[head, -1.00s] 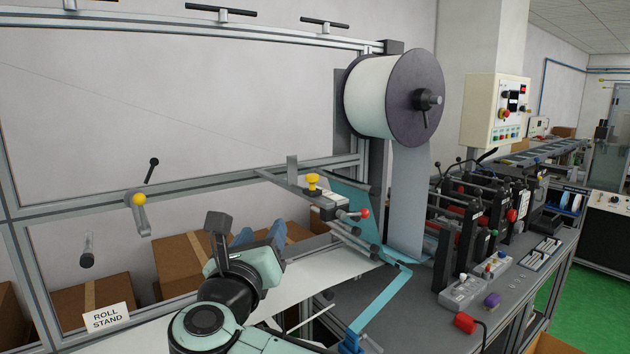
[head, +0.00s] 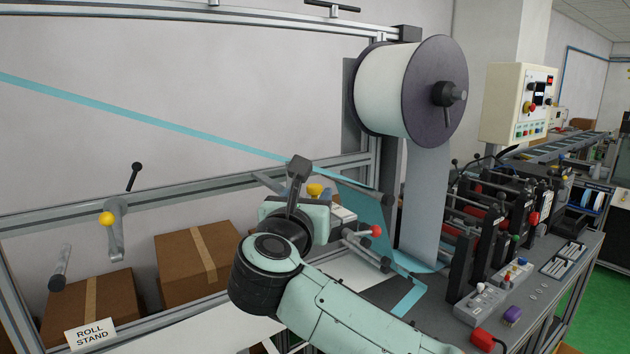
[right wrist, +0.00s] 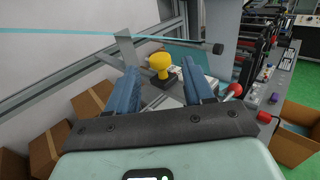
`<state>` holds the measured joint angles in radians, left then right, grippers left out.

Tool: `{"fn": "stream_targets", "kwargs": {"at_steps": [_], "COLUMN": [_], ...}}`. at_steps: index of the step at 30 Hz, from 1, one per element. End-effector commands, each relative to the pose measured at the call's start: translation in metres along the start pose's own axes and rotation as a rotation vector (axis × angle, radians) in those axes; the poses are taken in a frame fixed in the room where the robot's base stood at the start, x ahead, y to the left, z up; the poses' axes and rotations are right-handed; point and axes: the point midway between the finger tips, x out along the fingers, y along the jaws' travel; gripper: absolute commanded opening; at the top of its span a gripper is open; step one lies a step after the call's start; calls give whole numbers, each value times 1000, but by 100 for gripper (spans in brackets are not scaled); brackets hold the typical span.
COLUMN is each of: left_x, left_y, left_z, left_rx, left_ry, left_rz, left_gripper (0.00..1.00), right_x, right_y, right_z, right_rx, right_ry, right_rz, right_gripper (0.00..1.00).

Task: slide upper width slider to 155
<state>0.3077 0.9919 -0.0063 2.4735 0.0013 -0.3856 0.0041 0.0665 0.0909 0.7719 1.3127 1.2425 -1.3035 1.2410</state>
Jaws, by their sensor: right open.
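The upper width slider shows as a yellow knob (head: 315,190) on a dark base, on the bar under the big roll. In the right wrist view the yellow knob (right wrist: 160,64) stands ahead between my two blue fingers, with a dark base under it. My right gripper (right wrist: 161,78) is open and empty, with a finger on each side of the knob in that picture; I cannot tell whether they touch it. In the head view my right gripper's body (head: 296,218) covers its fingers and part of the slider. No scale reading is legible. My left gripper is out of view.
A red-tipped lever (head: 375,231) sits right of the slider. The large white roll (head: 385,90) hangs behind. A light-blue strip (head: 150,120) crosses at upper left. A crank with a yellow ball (head: 107,219) and cardboard boxes (head: 200,262) are at left.

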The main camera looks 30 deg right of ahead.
Motion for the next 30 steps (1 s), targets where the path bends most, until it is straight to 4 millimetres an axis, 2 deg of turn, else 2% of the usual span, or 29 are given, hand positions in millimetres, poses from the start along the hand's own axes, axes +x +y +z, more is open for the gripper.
{"fn": "stream_targets", "kwargs": {"at_steps": [1,3,9,21,22,26,27,30], "left_x": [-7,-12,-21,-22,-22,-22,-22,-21], "left_y": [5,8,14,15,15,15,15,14], "left_z": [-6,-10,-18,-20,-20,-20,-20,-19], "left_rx": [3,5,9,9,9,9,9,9], "left_ry": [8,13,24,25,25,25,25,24], "left_rz": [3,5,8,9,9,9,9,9], "left_gripper": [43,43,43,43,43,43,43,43], "right_x": [12,25,50,57,57,57,57,57], "right_y": [-1,-1,0,0,0,0,0,0], "right_z": [4,4,3,0,0,1,1,0], "right_rx": [1,1,2,0,0,0,0,0], "right_ry": [-1,-2,-2,-2,-2,-1,-1,-1], "right_rz": [-4,-4,-2,1,0,0,0,0], "right_gripper": [52,52,52,52,45,3,0,0]}}
